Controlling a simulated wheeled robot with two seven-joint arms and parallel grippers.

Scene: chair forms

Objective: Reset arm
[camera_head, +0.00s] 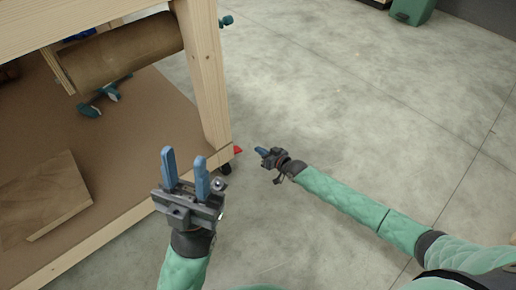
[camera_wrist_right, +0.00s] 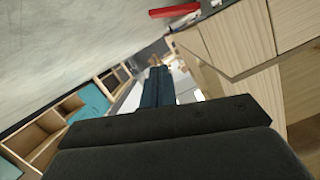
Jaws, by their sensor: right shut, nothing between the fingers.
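My left gripper (camera_head: 184,172) is at the lower left in the head view, in front of the wooden workbench (camera_head: 206,75). Its two blue fingers point up and stand apart, with nothing between them. My right gripper (camera_head: 259,150) is near the middle of the head view, over the concrete floor and just right of the bench leg. Its blue fingers are together and hold nothing. In the right wrist view the closed fingers (camera_wrist_right: 157,88) point away from the camera. The workbench's wood shows at the right there.
A red piece (camera_head: 238,150) sits at the bench leg, beside my right gripper. A brown roll (camera_head: 125,50), a clamp (camera_head: 105,97) and a wood board (camera_head: 42,197) are on the bench's lower shelf. A green bin (camera_head: 411,10) stands far back. The floor at right is clear.

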